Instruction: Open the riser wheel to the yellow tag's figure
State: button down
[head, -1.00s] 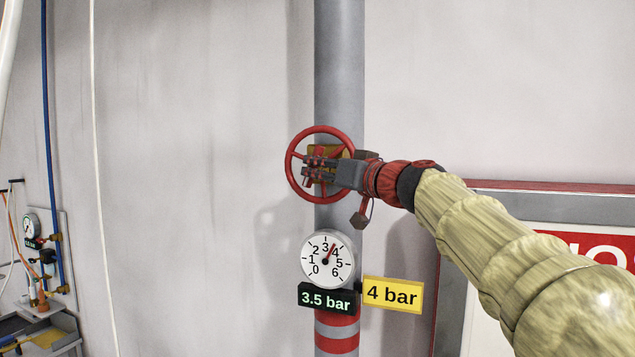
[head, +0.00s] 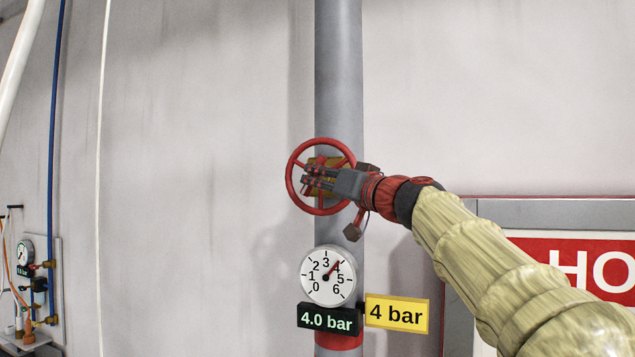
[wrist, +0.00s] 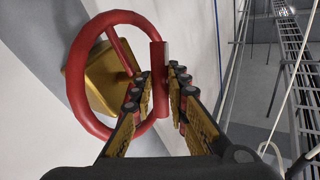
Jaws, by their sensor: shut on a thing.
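The red riser wheel (head: 291,168) is fixed on a brass valve body on the grey riser pipe (head: 339,70). My gripper (head: 310,178) is shut on the wheel. In the wrist view the red wheel (wrist: 78,90) fills the left, and my gripper's fingers (wrist: 160,92) close on the near part of its rim. The round gauge (head: 328,276) below has its needle at about 4. The dark digital readout (head: 327,319) under it shows 4.0 bar. The yellow tag (head: 397,314) beside it reads 4 bar.
A red and white sign board (head: 575,268) stands at the right, behind my arm. A smaller gauge panel (head: 38,285) with hoses is at the far left. A blue pipe (head: 56,130) and a pale cable run down the left wall. The wall between is bare.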

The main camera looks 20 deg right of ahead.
jog(key=c, duration=2)
grip_release()
jog(key=shift+s+d, duration=0.1)
jog(key=v, duration=1.1)
jog(key=shift+s, duration=0.4)
jog(key=shift+f, duration=0.1)
